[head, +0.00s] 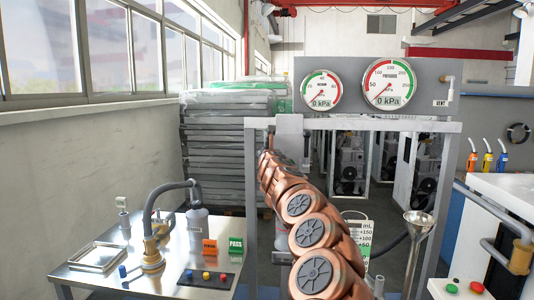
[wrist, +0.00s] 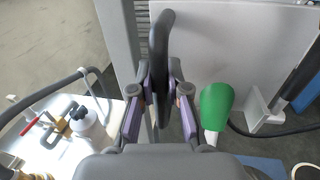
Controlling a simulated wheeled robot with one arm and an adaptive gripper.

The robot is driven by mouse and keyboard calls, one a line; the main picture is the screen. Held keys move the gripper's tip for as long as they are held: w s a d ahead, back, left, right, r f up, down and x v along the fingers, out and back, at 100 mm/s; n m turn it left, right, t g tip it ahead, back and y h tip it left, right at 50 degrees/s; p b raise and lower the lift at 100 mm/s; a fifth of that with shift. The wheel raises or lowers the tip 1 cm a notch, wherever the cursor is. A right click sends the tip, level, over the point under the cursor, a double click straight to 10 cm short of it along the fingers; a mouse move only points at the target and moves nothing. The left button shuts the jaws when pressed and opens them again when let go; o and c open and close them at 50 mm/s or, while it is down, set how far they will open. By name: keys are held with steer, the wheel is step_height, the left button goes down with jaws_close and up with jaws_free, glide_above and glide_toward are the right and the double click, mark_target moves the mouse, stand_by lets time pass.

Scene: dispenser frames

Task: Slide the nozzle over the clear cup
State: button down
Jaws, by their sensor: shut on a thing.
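In the wrist view, my gripper (wrist: 160,100) is shut on a dark grey upright handle (wrist: 161,45), with a purple-padded finger on each side. I cannot tell how this handle joins the nozzle. In the head view, a grey block (head: 290,128) hangs at the frame's top beam, possibly the nozzle carriage; my copper arm hides what is below it, and my gripper cannot be made out there. A white mL scale (head: 358,236) with green marks stands right of my arm. The clear cup itself cannot be made out.
The grey frame (head: 454,165) carries two gauges reading 0 kPa. A metal funnel (head: 418,225) stands at its right. A green-topped object (wrist: 215,105) is right of my gripper.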

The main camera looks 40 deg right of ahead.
steer(key=c, duration=1.1)
jaws_free()
steer(key=shift+w+a, duration=0.15)
steer(key=shift+a, duration=0.05)
steer(key=shift+c, duration=0.2)
steer(key=shift+r, duration=0.1)
steer(key=shift+s+a+r, duration=0.1)
steer(key=shift+s+r, duration=0.1)
steer(key=shift+s, duration=0.2)
steer(key=v, duration=1.1)
steer(key=shift+f, duration=0.3)
steer(key=shift+a, duration=0.1)
